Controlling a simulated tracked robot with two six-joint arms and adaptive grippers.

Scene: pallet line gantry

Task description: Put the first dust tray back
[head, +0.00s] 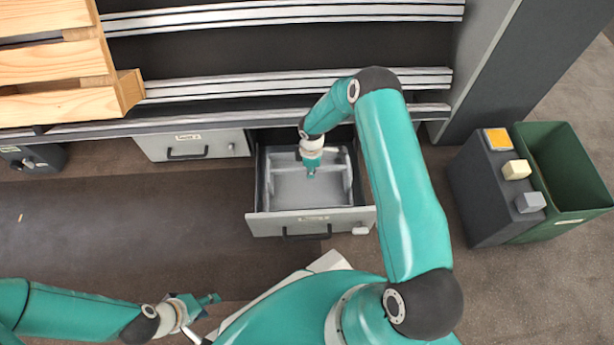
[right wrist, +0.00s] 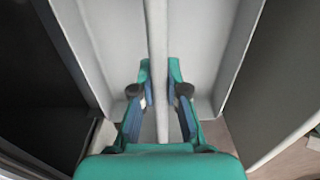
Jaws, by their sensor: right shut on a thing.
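The dust tray (head: 285,187) is a light grey open box with a bar across its middle. In the head view it lies within the outline of the pulled-out drawer (head: 275,226); I cannot tell whether it rests on the drawer's bottom. My right gripper (head: 311,173) is over the tray, pointing down. In the right wrist view my right gripper (right wrist: 160,95) is shut on the tray's bar (right wrist: 157,40), one finger on each side. The tray's inside looks empty. My left gripper (head: 205,310) is low at the left, away from the tray; its jaw opening is unclear.
A shut grey drawer (head: 192,146) is left of the open one, under the rack's dark ledge. A wooden pallet (head: 55,60) is at the upper left. A dark box with coloured blocks (head: 490,190) and a green bin (head: 565,160) stand right.

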